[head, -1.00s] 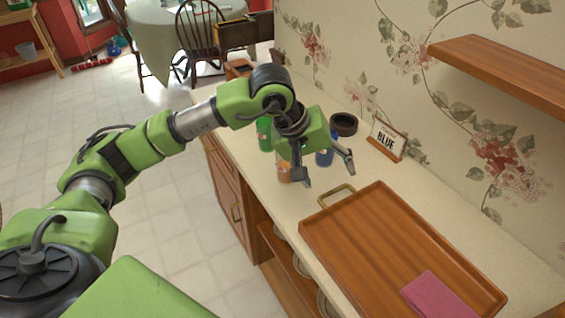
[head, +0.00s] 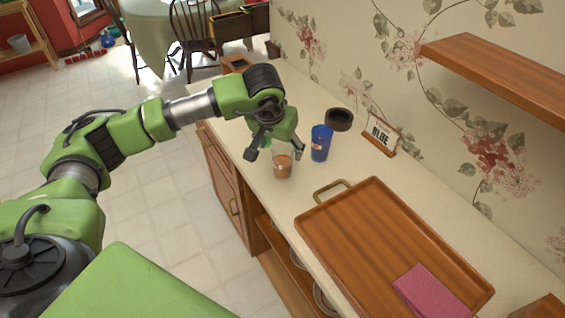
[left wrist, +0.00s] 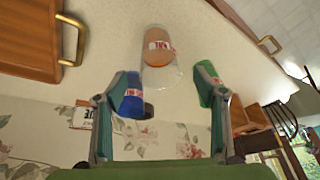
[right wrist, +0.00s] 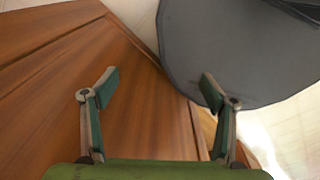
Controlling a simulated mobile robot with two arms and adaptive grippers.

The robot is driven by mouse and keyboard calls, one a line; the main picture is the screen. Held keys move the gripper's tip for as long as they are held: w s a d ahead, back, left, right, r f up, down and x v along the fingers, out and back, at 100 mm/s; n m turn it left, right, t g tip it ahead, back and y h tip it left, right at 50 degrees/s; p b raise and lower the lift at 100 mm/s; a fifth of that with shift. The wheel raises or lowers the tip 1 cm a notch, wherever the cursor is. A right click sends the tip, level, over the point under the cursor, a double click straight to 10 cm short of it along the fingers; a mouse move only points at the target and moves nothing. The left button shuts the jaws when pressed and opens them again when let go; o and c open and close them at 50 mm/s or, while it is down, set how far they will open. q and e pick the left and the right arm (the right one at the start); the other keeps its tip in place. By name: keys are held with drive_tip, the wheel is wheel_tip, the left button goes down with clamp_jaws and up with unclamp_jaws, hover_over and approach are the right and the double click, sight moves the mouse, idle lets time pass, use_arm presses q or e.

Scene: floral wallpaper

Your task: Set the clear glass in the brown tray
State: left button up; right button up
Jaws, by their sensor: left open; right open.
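The clear glass (head: 283,169), with orange-brown contents, stands upright on the counter beyond the brown tray's handle. It also shows ahead of the fingers in the left wrist view (left wrist: 161,75). My left gripper (head: 275,152) is open and empty, above and just behind the glass, its fingers spread. It shows in the left wrist view too (left wrist: 166,88). The brown tray (head: 355,225) lies on the counter, with a pink cloth (head: 432,290) at its near end. My right gripper (right wrist: 160,82) is open and empty in the right wrist view, over brown wood.
A blue cup (head: 321,143) stands right of the glass. A dark round bowl (head: 339,119) and a "BLUE" sign (head: 380,135) stand by the wall. A wooden shelf (head: 500,75) overhangs the counter.

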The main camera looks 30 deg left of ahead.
sight(282, 154)
use_arm(q)
drive_tip(key=p+x, duration=0.2)
drive_tip(key=x, duration=0.2)
drive_tip(key=shift+w+f, duration=0.1)
drive_tip(key=shift+f, duration=0.05)
drive_tip(key=shift+w+f, duration=0.15)
drive_tip(key=shift+f, duration=0.25)
drive_tip(key=shift+r, duration=0.1)
drive_tip(key=c, duration=1.6)
